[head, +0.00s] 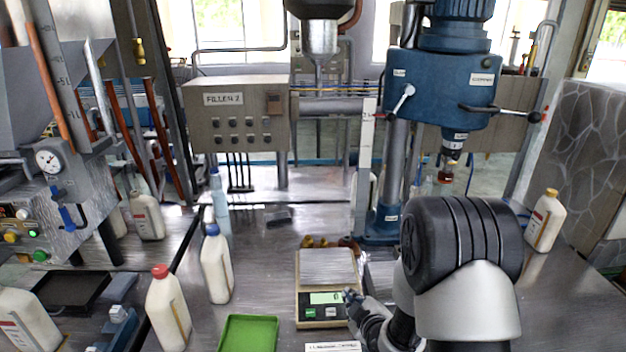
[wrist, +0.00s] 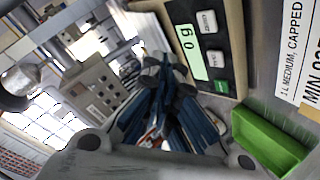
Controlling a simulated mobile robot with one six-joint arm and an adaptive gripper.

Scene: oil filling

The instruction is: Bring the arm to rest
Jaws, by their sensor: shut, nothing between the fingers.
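My gripper (head: 351,298) is low over the table at the front edge of the weighing scale (head: 308,310). In the wrist view my gripper (wrist: 166,70) has its blue-grey fingers together with nothing between them. The fingertips appear close to the scale's display panel (wrist: 197,45). I cannot tell whether they touch it. The scale's metal plate is empty and its green display appears to read 0 g. My arm fills the lower right of the head view.
A green tray (head: 250,334) lies left of the scale. White bottles stand to the left, one blue-capped (head: 217,264) and one red-capped (head: 168,308). A yellow-capped bottle (head: 545,221) stands at right. A blue drill-like machine (head: 440,85) stands behind. A printed label card (head: 333,347) lies in front.

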